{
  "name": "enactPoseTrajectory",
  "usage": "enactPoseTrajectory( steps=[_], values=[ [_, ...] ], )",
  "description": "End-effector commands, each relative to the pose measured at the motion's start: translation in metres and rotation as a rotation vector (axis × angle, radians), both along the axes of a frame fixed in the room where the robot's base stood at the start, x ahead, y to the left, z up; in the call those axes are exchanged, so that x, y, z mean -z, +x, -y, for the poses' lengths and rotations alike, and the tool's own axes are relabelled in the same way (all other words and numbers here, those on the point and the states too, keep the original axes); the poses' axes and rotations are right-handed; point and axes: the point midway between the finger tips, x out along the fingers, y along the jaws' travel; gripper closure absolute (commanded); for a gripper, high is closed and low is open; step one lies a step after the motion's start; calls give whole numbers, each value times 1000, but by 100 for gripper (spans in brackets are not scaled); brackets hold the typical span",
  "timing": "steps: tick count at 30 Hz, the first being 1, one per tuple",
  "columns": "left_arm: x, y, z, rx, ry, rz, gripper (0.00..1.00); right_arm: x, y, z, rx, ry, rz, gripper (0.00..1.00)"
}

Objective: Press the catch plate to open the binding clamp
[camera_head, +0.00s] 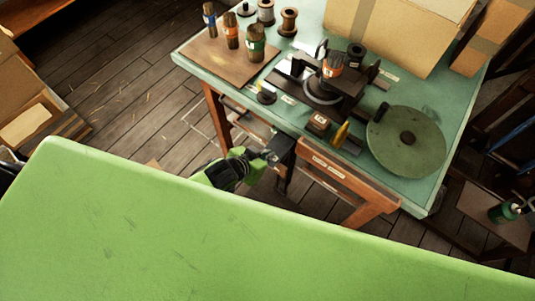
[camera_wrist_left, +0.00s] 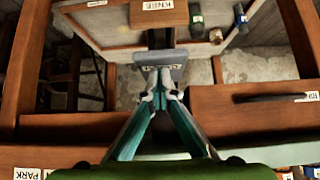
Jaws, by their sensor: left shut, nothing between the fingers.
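My left gripper (camera_head: 268,156) is in front of the table's near edge, low beside a dark upright part (camera_head: 284,150). In the left wrist view its fingers (camera_wrist_left: 162,97) are together and hold nothing. A grey plate (camera_wrist_left: 160,57) with a small label, likely the catch plate, is just beyond the fingertips. I cannot tell whether they touch it. A black clamp-like fixture (camera_head: 345,100) stands on the tabletop, with an orange-banded brush jar (camera_head: 333,64) at it. I cannot tell whether it is open. My right gripper is not in view.
The green table (camera_head: 225,90) carries several jars and spools, a round green disc (camera_head: 408,140) and cardboard boxes (camera_head: 400,30). A wooden block labelled KNEE (camera_wrist_left: 159,12) is above the plate. Wooden rails (camera_wrist_left: 70,127) flank the gripper. Floor is open at left.

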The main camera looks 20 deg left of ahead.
Motion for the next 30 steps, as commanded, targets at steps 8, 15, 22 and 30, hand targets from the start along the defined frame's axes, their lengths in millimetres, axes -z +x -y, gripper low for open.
enactPoseTrajectory(
  steps=[8,15,22,30],
  values=[
    [0,0,0,0,0,1,100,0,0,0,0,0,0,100],
    [27,0,0,-2,0,-2,100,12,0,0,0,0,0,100],
    [32,-1,0,-1,1,-4,100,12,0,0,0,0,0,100],
    [28,-1,-1,-1,2,-7,100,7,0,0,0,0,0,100]
  ],
)
